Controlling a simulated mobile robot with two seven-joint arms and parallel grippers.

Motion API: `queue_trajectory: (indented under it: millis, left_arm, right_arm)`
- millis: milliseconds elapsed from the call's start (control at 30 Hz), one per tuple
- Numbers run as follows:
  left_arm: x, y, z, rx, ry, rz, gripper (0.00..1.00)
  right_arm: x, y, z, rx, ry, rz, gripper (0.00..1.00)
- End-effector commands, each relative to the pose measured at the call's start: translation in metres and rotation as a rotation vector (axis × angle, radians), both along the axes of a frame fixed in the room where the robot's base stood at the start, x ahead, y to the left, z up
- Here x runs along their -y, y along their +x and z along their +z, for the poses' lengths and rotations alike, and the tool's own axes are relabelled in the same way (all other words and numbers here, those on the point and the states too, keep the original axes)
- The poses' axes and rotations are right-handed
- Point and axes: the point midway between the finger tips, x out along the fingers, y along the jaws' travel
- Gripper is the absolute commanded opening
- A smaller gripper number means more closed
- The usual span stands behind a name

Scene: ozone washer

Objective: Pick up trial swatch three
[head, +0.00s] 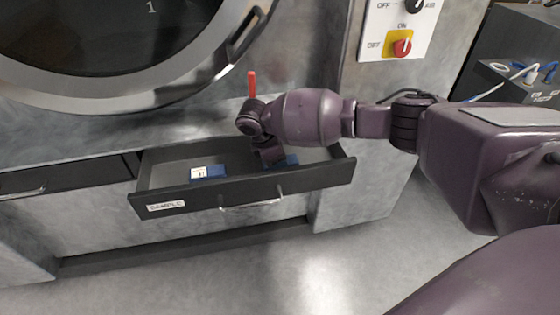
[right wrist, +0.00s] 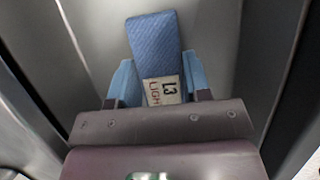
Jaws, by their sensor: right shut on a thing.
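Trial swatch three is a blue fabric piece (right wrist: 152,42) with a white label reading "L3 LIGH", seen in the right wrist view. My right gripper (right wrist: 160,78) is shut on it, with one blue-padded finger on each side. In the head view my right gripper (head: 271,156) points down into the right part of the open drawer. A bit of blue (head: 291,160) shows just right of it; the rest is hidden by my gripper. I cannot tell whether the swatch still touches the drawer floor. My left gripper is not in view.
The open drawer (head: 240,190) has a front label and a bar handle (head: 250,204). Another blue swatch (head: 207,173) with a white label lies in its left part. A red lever (head: 252,84) stands behind my wrist. The round washer door (head: 225,75) is above. Open floor lies in front.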

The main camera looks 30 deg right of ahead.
Motion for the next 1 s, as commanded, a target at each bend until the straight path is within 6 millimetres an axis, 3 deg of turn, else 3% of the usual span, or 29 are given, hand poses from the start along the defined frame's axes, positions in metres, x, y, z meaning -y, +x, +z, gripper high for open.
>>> queue_trajectory:
  millis: [167, 400, 700, 1000]
  left_arm:
    - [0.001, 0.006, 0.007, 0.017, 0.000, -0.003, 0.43]
    - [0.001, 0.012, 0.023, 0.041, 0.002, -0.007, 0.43]
    - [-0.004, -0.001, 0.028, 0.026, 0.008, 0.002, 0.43]
    - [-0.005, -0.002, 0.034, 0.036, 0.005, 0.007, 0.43]
  right_arm:
    - [0.000, 0.001, 0.016, 0.004, 0.001, 0.000, 0.20]
    - [0.000, 0.001, 0.074, 0.011, 0.001, 0.000, 0.20]
    - [0.000, 0.001, 0.150, 0.010, 0.001, -0.001, 0.20]
    - [0.000, 0.000, 0.194, 0.003, 0.001, 0.001, 0.20]
